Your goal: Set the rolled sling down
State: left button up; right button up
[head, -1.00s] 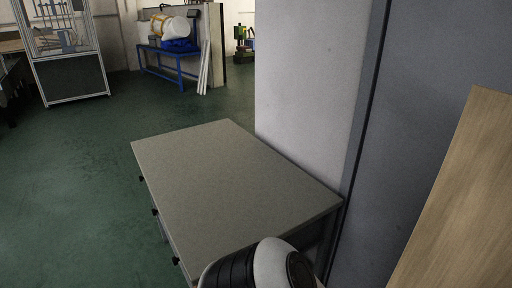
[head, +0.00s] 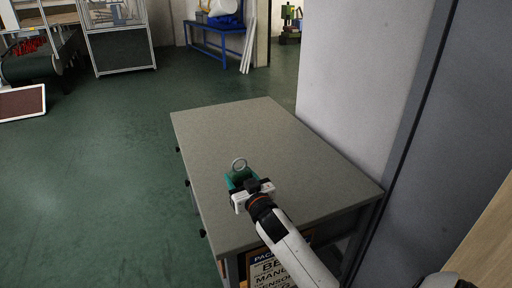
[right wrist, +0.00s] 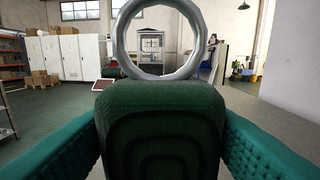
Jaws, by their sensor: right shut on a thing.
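The rolled sling (head: 241,176) is a dark green webbing roll with a metal ring standing up at its far end. My right gripper (head: 240,182) is shut on it, with a teal finger on each side. In the right wrist view the sling (right wrist: 160,130) fills the space between the two fingers, its ring (right wrist: 123,45) upright beyond it. The gripper and sling are over the middle of the grey tabletop (head: 215,135). I cannot tell whether the sling touches the top. My left gripper is not in view.
A pale wall (head: 345,85) and a dark panel (head: 445,140) border the table on the right. A sign (head: 270,272) shows below the table's near edge. The tabletop around the sling looks clear. A blue bench (head: 215,38) stands far back on the green floor.

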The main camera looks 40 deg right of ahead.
aim_at(244, 166)
jog(key=w+d, duration=0.1)
jog(key=w+d+r+h, duration=0.1)
jog(key=shift+w+d+r+m, duration=0.1)
jog(key=shift+d+r+m, duration=0.15)
jog(key=shift+d+m, duration=0.15)
notch_tip(244, 166, down, 10)
jog(key=shift+w+d+r+b, duration=0.1)
jog(key=shift+d+r+b, duration=0.1)
jog(key=shift+b, duration=0.5)
jog(key=o, duration=0.7)
jog(key=shift+f, duration=0.1)
jog(key=o, duration=0.5)
jog(key=shift+a, duration=0.1)
jog(key=shift+c, duration=0.2)
